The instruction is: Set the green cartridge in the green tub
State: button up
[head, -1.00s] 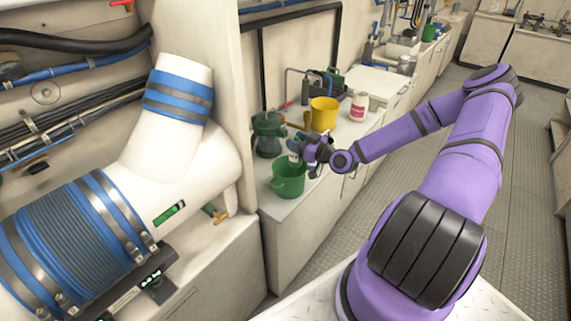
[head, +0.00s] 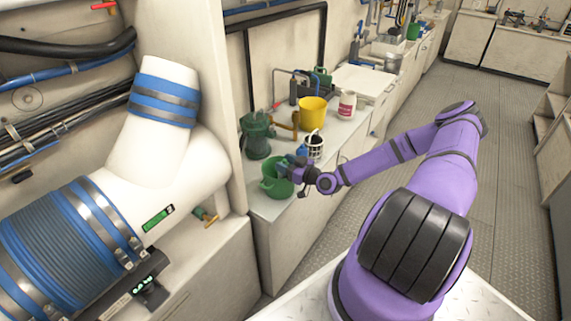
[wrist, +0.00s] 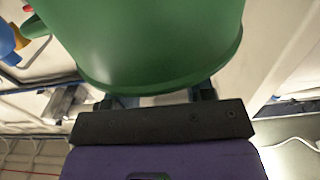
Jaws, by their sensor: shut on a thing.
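The green tub (head: 275,188), with a handle at its side, stands on the near end of the counter. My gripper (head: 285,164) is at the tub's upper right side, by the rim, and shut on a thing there. A small green part, which I take for the green cartridge (head: 282,161), shows at the fingertips over the tub's mouth. In the wrist view a large smooth green wall with a lip, apparently the tub (wrist: 160,40), fills the top centre and hides the fingertips and what they hold. I cannot tell whether the cartridge touches the tub.
A yellow bucket (head: 312,114), a white cage with a black handle (head: 315,147) and a white bottle (head: 347,104) stand farther along the counter (head: 270,208). A large white pipe (head: 170,155) is at left.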

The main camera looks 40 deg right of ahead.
jog(key=shift+f, duration=0.55)
jog(key=o, duration=1.2)
